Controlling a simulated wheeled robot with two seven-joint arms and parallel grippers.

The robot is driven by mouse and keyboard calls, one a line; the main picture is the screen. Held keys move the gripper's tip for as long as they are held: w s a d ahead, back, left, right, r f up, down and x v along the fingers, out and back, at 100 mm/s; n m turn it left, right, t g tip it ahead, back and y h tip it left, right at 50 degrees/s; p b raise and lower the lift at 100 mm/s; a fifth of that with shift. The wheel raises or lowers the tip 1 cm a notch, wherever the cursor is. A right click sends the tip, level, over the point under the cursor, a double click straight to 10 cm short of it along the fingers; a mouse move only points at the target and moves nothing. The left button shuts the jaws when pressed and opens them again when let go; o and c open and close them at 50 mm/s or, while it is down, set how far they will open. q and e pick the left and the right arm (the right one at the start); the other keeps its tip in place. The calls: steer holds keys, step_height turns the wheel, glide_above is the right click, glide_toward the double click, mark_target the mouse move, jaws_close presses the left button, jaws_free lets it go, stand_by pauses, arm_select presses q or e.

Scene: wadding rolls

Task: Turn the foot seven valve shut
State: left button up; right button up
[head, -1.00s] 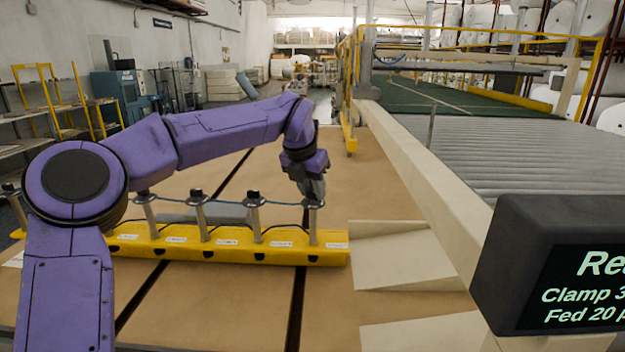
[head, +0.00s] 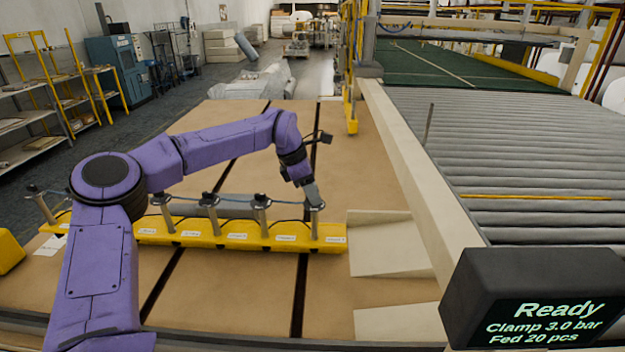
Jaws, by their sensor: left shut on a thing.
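A yellow bar (head: 205,240) lies across the brown board and carries a row of upright metal posts with dark tops and small white labels. The labels are too small to read, so I cannot tell a number. My left gripper (head: 316,203) comes down from above, tilted, and is shut on the valve top of the rightmost post (head: 315,228). The fingers hide most of that valve, and its turn position cannot be told. Another post (head: 263,219) stands just left of it with its dark top free. My right gripper is out of view.
A dark display box (head: 535,300) reading "Ready, Clamp 3.0 bar, Fed 20 pcs" stands at front right. A roller conveyor (head: 500,150) with a cream side rail (head: 405,170) runs along the right. Cables run between the posts.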

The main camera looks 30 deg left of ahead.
arm_select(q)
steer(key=shift+m+g+h+p, duration=0.3)
steer(key=shift+m+p, duration=0.5)
steer(key=shift+m, duration=0.2)
steer(key=o, duration=1)
steer(key=shift+a, duration=0.1)
steer(key=shift+o, duration=0.2)
steer(key=shift+a+r, duration=0.1)
steer(key=shift+r, duration=0.15)
steer(key=b+v, duration=0.2)
steer(key=v, duration=0.8)
